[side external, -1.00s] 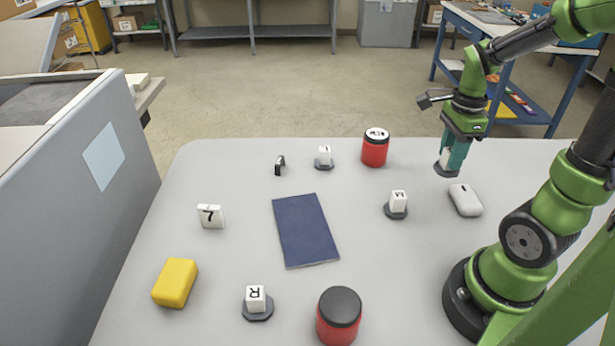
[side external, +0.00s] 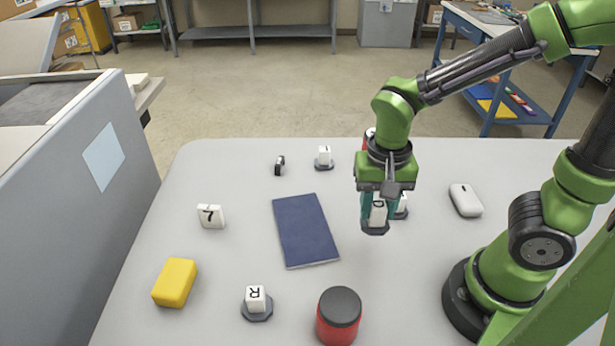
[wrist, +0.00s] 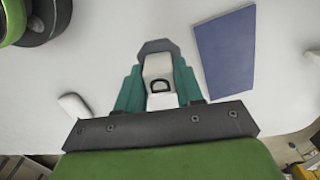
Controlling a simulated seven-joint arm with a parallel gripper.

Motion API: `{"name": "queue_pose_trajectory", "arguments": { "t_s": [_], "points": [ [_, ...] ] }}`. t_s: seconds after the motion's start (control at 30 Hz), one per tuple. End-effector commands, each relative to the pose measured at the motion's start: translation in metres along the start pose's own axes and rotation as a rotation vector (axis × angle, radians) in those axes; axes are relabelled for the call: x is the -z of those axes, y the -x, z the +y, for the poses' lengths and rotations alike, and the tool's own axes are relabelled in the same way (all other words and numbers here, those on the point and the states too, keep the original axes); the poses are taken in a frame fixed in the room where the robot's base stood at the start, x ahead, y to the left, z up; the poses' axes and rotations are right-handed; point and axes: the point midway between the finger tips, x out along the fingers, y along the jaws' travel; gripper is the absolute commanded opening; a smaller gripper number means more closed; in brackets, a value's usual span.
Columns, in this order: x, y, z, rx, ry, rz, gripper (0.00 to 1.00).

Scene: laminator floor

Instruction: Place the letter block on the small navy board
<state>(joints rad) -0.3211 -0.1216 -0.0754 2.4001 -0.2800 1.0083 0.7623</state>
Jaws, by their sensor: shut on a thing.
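My gripper (side external: 377,212) is shut on a white letter block (side external: 378,213) with a dark grey base. The block shows a black letter that looks like a D, and it is held above the table, right of the navy board. The small navy board (side external: 305,231) lies flat and bare on the table. In the wrist view the block (wrist: 158,68) sits between the teal fingers of my gripper (wrist: 159,85), and the navy board (wrist: 226,52) is at the upper right. Other letter blocks on grey bases stand at the back (side external: 324,156) and front, the front one marked R (side external: 256,299).
A block marked 7 (side external: 210,216) and a yellow block (side external: 175,282) lie left. A red jar with a dark lid (side external: 339,316) stands in front. A white mouse-like object (side external: 465,200) lies right. Another white block and a red jar are partly hidden behind my gripper.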

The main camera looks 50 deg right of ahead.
Motion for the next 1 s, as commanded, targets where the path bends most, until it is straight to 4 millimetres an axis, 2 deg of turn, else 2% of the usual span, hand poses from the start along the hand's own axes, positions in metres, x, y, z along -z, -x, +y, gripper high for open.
{"name": "queue_pose_trajectory", "arguments": {
  "t_s": [0.2,0.37,0.47,0.8,1.0],
  "points": [
    [0.0,-0.025,0.0,-0.002,-0.004,-0.002,0.0],
    [0.004,-0.033,-0.006,0.001,-0.004,0.0,0.0],
    [0.014,-0.036,-0.022,0.001,-0.005,0.001,0.0],
    [0.061,-0.044,-0.097,0.002,-0.006,0.002,0.0],
    [0.077,-0.047,-0.124,0.003,-0.007,0.001,0.0]
  ]
}}
